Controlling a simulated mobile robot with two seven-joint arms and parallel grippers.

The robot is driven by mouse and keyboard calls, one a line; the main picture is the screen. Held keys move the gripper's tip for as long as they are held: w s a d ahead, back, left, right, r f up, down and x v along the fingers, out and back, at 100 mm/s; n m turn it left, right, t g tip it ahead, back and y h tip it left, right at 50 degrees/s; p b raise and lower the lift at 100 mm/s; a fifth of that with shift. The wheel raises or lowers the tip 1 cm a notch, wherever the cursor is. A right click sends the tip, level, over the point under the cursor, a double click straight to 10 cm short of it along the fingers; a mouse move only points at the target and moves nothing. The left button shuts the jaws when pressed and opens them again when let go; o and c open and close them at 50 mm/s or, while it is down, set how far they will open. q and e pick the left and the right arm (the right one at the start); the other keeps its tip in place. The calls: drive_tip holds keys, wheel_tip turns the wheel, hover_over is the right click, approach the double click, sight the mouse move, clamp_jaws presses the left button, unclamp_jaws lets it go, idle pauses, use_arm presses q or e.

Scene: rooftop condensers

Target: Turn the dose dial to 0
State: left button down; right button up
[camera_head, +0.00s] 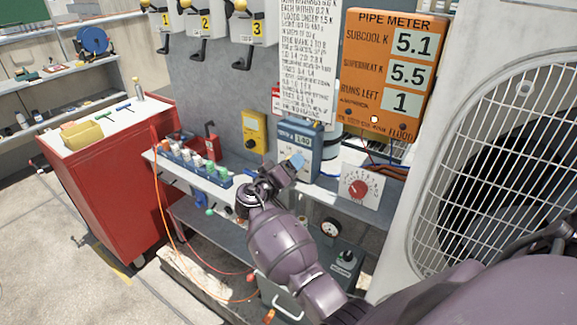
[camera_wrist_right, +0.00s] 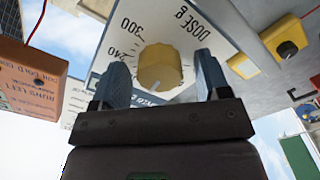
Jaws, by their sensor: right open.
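The dose dial is a round yellow knob (camera_wrist_right: 160,68) on a white scale plate (camera_wrist_right: 113,42) in the right wrist view, where the plate appears turned over. "DOSE g", 240 and 300 can be read; other marks are partly hidden. A pale mark shows on the knob's lower part in that view. My right gripper (camera_wrist_right: 160,82) is open, with one blue finger on each side of the knob; contact cannot be told. In the head view my right gripper (camera_head: 296,161) is in front of the blue-grey box (camera_head: 313,137), hiding the knob. My left gripper is not in view.
A white plate with a red dial (camera_head: 357,188) stands right of the box. A yellow meter (camera_head: 253,132) and a rack of bottles (camera_head: 195,165) are to its left. The orange pipe meter (camera_head: 370,60) hangs above, and the large fan unit (camera_head: 420,190) is at the right.

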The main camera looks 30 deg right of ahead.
drive_tip(key=c, duration=0.9)
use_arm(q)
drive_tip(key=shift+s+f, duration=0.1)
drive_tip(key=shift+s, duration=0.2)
